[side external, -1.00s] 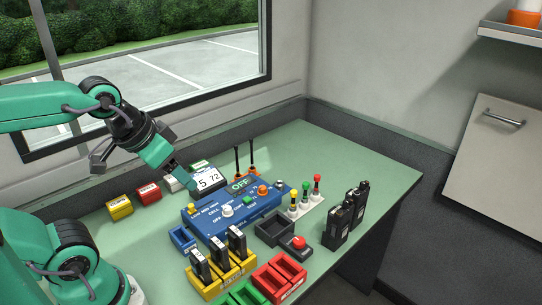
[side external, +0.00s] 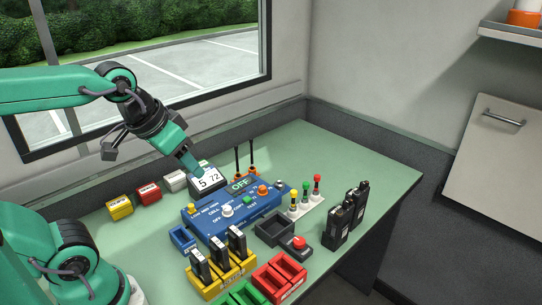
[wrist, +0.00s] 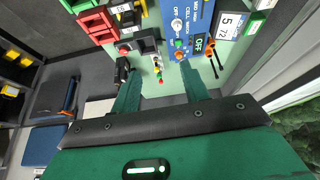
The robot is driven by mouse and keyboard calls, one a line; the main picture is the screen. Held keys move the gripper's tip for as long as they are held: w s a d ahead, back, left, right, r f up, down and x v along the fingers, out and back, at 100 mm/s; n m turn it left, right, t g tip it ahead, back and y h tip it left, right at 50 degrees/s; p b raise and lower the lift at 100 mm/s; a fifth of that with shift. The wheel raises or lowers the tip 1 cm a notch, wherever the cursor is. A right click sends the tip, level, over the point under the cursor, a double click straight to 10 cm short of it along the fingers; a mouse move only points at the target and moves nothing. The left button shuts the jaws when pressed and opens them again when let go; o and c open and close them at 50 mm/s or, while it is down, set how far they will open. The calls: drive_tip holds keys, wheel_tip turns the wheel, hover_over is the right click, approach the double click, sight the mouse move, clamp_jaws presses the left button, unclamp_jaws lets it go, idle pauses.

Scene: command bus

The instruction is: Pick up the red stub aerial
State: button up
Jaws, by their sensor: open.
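The red stub aerial (side external: 317,180) stands upright at the far right end of a white strip (side external: 307,205), beside a green (side external: 304,185) and a yellow one (side external: 293,196). In the wrist view the red aerial (wrist: 161,81) appears small, between the fingers in the picture and well beyond them. My gripper (side external: 196,172) hangs in the air over the back left of the table, to the left of the aerials and apart from them. In the wrist view my gripper (wrist: 160,70) is open, with nothing between its fingers.
A blue control panel (side external: 235,212) and a display (side external: 208,180) lie left of the aerials. A black tray (side external: 273,230), a red button (side external: 298,242) and black radios (side external: 338,224) stand close by. Two thin dark aerials (side external: 251,158) rise behind. The table's back right is clear.

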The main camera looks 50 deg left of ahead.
drive_tip(key=w+r+n+g, duration=0.1)
drive_tip(key=w+r, duration=0.2)
drive_tip(key=w, duration=0.7)
drive_tip(key=n+g, duration=0.4)
hover_over(316, 180)
wheel_tip(316, 180, down, 18)
drive_tip(key=shift+w+a, duration=0.1)
drive_tip(key=shift+a, duration=0.05)
drive_tip(key=shift+w+f, duration=0.15)
drive_tip(key=shift+f, duration=0.15)
drive_tip(key=shift+f, duration=1.3)
drive_tip(key=shift+f, duration=0.1)
drive_tip(key=shift+w+f, duration=0.15)
drive_tip(key=shift+f, duration=2.3)
